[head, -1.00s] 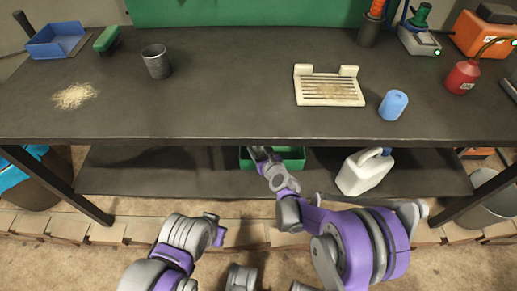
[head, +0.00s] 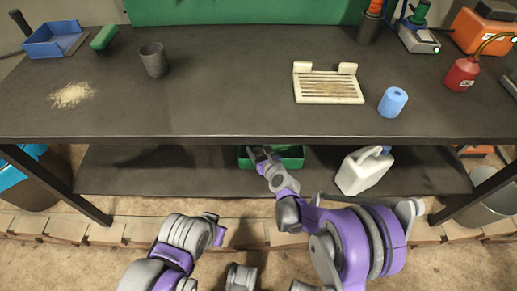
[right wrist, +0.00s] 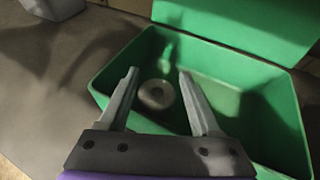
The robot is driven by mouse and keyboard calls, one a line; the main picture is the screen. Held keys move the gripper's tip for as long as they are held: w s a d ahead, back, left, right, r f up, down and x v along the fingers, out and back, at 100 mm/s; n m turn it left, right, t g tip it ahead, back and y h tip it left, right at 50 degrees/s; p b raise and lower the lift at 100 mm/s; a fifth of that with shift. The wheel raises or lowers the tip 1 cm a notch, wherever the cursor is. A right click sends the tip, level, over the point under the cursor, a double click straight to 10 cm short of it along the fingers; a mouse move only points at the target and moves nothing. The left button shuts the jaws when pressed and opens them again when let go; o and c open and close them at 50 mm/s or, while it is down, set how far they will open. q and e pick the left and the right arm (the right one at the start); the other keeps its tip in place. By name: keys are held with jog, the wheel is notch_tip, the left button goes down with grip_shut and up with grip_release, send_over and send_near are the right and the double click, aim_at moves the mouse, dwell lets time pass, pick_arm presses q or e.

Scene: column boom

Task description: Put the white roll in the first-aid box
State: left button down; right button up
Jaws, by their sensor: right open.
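The first-aid box is a green open box on the lower shelf in the head view (head: 292,162), partly hidden by my right arm. In the right wrist view, it fills the middle (right wrist: 265,120) with its green lid standing open behind. The white roll (right wrist: 157,95) lies inside the box, in shadow, its round end with a hole facing up. My right gripper (right wrist: 158,72) is open, its fingers apart over the box on either side of the roll, with no visible grip on it. It also shows in the head view (head: 262,153). My left gripper does not show; only its arm does.
A white jug (head: 362,172) stands right of the box on the lower shelf. The worktop's front edge overhangs my right gripper.

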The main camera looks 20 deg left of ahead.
jog(key=shift+s+a, duration=0.2)
jog(key=shift+s, duration=0.05)
jog(key=shift+s+d+r+p, duration=0.15)
jog(key=shift+s+r+p, duration=0.1)
jog(key=shift+r, duration=0.15)
jog(key=shift+s+d+r+p, duration=0.1)
jog(key=shift+r+p, duration=0.15)
jog(key=shift+r, duration=0.1)
jog(key=p+v, duration=0.1)
jog(key=v, duration=1)
jog(key=shift+w+d+p, duration=0.15)
jog(key=shift+w+p, duration=0.05)
jog(key=shift+p, duration=0.2)
jog(key=shift+r, duration=0.1)
